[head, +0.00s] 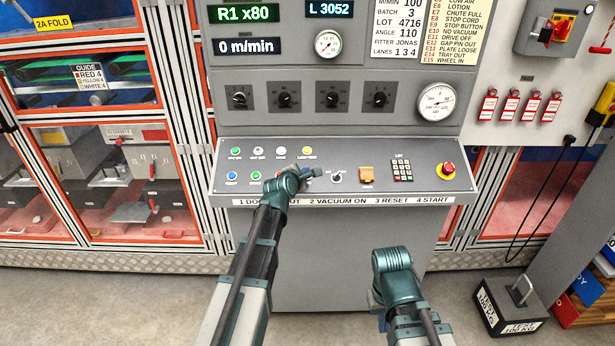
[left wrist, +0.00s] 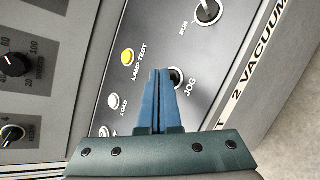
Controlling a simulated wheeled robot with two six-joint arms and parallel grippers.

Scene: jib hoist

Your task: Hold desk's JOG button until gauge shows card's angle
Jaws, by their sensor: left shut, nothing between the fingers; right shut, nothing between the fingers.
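The grey control desk (head: 400,182) carries coloured buttons. The black JOG button (left wrist: 178,78) shows beside my left gripper's fingertips (left wrist: 160,72), which partly cover it; I cannot tell whether they touch it or press it. In the head view my left gripper (head: 312,173) is shut and empty over the desk, hiding that button. The card (head: 400,30) reads ANGLE 110. The large round gauge (head: 437,102) is on the panel at right; its needle is too small to read exactly. My right gripper (head: 392,268) is low in front of the desk, its fingers hard to make out.
A yellow LAMP TEST button (left wrist: 127,57), a LOAD button (left wrist: 115,101) and a RUN switch (left wrist: 207,11) lie near the left fingertips. A red stop button (head: 447,168) and a keypad (head: 402,171) are further right. A black weight (head: 510,305) stands on the floor.

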